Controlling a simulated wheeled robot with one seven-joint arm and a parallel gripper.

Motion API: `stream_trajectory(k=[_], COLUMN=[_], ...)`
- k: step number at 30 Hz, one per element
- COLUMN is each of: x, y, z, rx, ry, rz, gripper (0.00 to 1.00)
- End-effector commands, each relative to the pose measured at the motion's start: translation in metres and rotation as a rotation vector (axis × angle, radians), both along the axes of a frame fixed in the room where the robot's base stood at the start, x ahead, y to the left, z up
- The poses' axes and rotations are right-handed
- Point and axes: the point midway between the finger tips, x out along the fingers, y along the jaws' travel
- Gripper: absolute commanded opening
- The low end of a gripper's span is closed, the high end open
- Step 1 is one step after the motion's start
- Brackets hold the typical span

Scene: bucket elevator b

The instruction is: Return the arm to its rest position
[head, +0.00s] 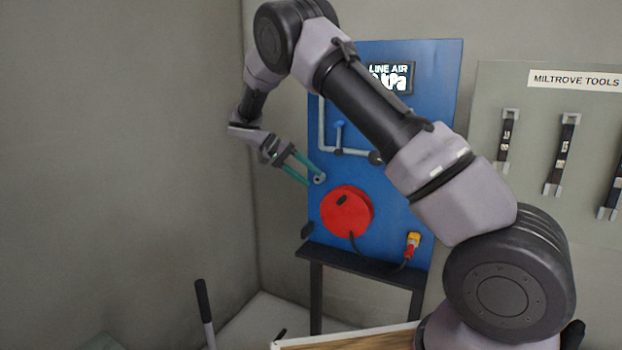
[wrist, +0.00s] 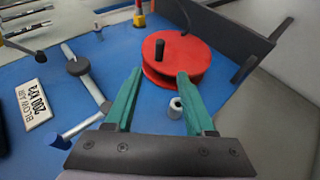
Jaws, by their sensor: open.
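My arm is bent over in front of the blue panel (head: 385,120) in the head view. My gripper (head: 313,182) has green fingers and is at the panel's left edge, above the red hose reel (head: 335,217). In the wrist view my gripper (wrist: 159,74) is open and nothing shows held between its fingers. The red reel (wrist: 185,58) is beyond the fingertips. A small silver fitting (wrist: 175,108) on the panel shows between the fingers, close to the right one; whether it touches is unclear.
A grey pipe with a blue-handled valve (head: 339,135) is beside the gripper. A dark shelf (head: 355,262) runs below the panel, with a red and yellow nozzle (head: 412,244) above it. A tool board (head: 545,150) is at right. A black-handled lever (head: 203,305) stands lower left.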

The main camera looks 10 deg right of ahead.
Motion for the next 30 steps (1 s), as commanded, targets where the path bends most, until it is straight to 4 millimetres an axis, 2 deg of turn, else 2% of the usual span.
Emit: stream_trajectory(k=[6,11,17,21,30], x=[-0.001,-0.015,-0.055,-0.09,-0.177], y=[-0.004,-0.028,-0.068,-0.09,-0.119], z=[0.005,0.033,0.085,0.118,0.175], rx=[0.019,0.145,0.407,0.575,0.856], ry=[0.002,0.021,0.019,-0.019,-0.195], rz=[-0.003,-0.017,-0.008,0.021,0.13], gripper=[0.55,0.55,0.55,0.55,0.55])
